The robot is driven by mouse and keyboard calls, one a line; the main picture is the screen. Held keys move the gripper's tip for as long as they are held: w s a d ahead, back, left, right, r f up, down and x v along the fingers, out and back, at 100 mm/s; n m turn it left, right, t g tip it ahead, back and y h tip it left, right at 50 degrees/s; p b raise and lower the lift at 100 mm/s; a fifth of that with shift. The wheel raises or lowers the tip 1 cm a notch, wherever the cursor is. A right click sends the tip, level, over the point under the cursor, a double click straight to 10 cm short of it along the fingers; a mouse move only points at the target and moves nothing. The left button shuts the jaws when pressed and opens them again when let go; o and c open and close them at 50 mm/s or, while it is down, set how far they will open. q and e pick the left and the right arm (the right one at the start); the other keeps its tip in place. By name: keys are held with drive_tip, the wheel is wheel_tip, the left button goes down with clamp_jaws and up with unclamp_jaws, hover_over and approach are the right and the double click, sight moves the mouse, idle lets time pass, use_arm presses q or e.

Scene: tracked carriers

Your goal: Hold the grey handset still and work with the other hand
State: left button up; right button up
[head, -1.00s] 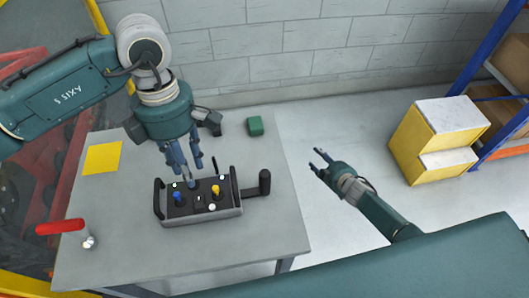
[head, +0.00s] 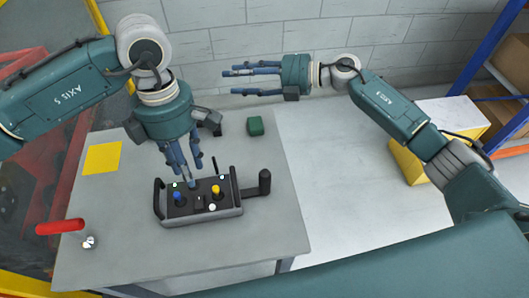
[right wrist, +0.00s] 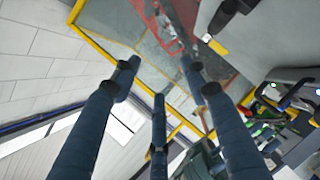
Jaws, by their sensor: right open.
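The grey handset (head: 203,218) lies on the table in the head view. It has a dark top with a blue and a yellow stick, black side handles and a short antenna. My left gripper (head: 191,178) points down over its rear part, fingertips at or just above the top panel. Whether the fingers grip anything there is unclear. My right gripper (head: 250,82) is open and empty, raised beyond the table's back right part, fingers pointing left. In the right wrist view its fingers (right wrist: 160,85) are spread with nothing between them.
The grey table (head: 180,262) also bears a green block (head: 255,126), a yellow sheet (head: 102,158) and a red-handled item (head: 60,227). A black knobbed part (head: 264,182) stands at the handset's right. A yellow box (head: 408,164) stands on the floor at right, partly behind my right arm.

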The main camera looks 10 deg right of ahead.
drive_tip(key=s+a+n+g, duration=0.5)
drive_tip(key=s+a, duration=0.2)
drive_tip(key=s, duration=0.2)
drive_tip(key=n+g+h, duration=0.3)
drive_tip(key=n+h, duration=0.2)
drive_tip(key=h, duration=0.3)
hover_over(264, 180)
drive_tip(key=w+a, duration=0.5)
drive_tip(key=a, duration=0.2)
drive_tip(key=f, duration=0.3)
drive_tip(key=shift+d+f, duration=0.2)
drive_tip(key=s+d+h, duration=0.1)
drive_tip(key=d+h, duration=0.1)
drive_tip(key=s+d+n+t+h, duration=0.1)
drive_tip(key=d+h, duration=0.1)
drive_tip(key=s+d+r+n+h, duration=0.1)
drive_tip(key=d, duration=0.1)
drive_tip(key=shift+s+d+h, duration=0.2)
drive_tip(key=shift+d+h, duration=0.2)
drive_tip(key=shift+d+f, duration=0.1)
drive_tip(key=shift+d, duration=0.05)
wheel_tip(264, 180, down, 10)
drive_tip(key=shift+f, duration=0.15)
